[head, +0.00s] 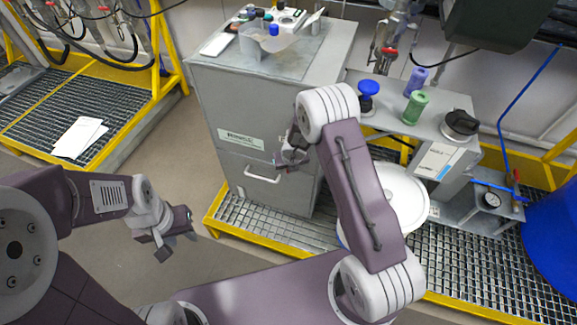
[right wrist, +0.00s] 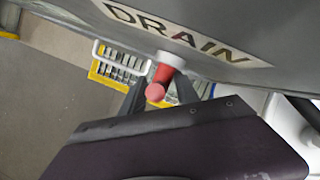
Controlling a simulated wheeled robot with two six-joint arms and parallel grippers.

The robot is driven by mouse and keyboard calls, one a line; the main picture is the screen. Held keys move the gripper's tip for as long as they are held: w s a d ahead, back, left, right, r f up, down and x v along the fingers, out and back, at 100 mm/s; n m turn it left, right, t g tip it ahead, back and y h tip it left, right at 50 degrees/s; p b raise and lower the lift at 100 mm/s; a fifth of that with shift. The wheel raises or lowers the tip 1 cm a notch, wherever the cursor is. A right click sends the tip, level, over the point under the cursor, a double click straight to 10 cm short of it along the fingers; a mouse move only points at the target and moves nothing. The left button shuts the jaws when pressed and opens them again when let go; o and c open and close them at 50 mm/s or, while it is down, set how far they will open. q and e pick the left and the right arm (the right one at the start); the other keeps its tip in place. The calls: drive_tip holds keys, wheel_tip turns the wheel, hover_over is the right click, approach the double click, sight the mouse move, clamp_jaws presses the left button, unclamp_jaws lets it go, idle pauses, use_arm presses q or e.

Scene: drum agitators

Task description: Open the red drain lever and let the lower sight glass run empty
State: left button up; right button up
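The red drain lever (right wrist: 161,81) shows in the right wrist view, under a white plate reading DRAIN (right wrist: 178,34) on a grey surface. Its round red end points toward the camera. The two dark fingers of my right gripper (right wrist: 161,90) stand on either side of the lever; whether they press on it I cannot tell. In the head view my right gripper (head: 290,157) is at the front of the grey cabinet, and the lever cannot be made out there. My left gripper (head: 178,237) is open and empty over the floor. I cannot make out the lower sight glass.
The grey cabinet (head: 212,100) has a label plate and a white handle (head: 262,178). A yellow-edged grating (head: 262,222) lies below it. A white round lid (head: 402,197) and a side bench with bottles (head: 415,107) stand right.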

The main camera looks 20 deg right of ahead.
drive_tip(key=shift+r, duration=0.1)
drive_tip(key=p+v, duration=0.3)
drive_tip(key=v, duration=0.6)
drive_tip(key=shift+p, duration=0.35)
